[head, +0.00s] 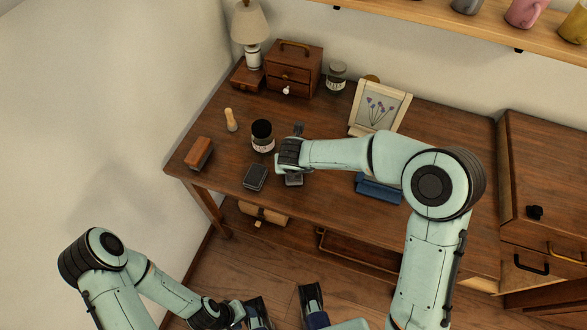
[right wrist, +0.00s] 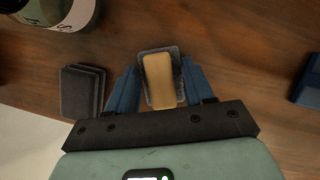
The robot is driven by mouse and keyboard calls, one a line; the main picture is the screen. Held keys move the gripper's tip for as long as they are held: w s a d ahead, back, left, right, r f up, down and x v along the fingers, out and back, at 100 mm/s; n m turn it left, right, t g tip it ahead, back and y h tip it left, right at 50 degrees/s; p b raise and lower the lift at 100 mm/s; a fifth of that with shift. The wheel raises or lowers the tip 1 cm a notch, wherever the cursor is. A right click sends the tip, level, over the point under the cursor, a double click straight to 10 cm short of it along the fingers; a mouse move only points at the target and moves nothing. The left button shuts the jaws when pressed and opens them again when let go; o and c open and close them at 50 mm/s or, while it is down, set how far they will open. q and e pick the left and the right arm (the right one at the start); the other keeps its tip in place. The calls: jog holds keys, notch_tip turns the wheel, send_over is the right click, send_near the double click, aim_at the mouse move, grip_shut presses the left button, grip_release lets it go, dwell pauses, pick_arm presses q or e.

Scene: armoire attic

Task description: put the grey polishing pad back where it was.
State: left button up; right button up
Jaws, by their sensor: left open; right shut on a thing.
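My right gripper (head: 293,166) is shut on a grey pad with a tan strip along its face, which shows between the blue fingers in the right wrist view (right wrist: 177,66). In the head view the grey pad (head: 294,181) shows partly under the gripper, low over the desk near its front edge. I cannot tell whether it touches the wood. A stack of dark grey pads (head: 255,177) lies just left of it and also shows in the right wrist view (right wrist: 80,92). My left gripper (head: 285,304) is open and empty below the desk front.
A dark jar (head: 263,134) stands behind the stack. A wooden peg (head: 230,120) and a brown block (head: 198,153) are to the left. A blue object (head: 379,189) lies right of the gripper, partly behind my arm. A framed picture (head: 379,108) stands behind.

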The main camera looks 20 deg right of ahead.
jog(key=shift+f, duration=0.15)
jog(key=o, duration=0.9)
jog(key=shift+o, duration=0.2)
jog(key=p+v, duration=0.3)
jog(key=v, duration=0.9)
jog(key=shift+s, duration=0.1)
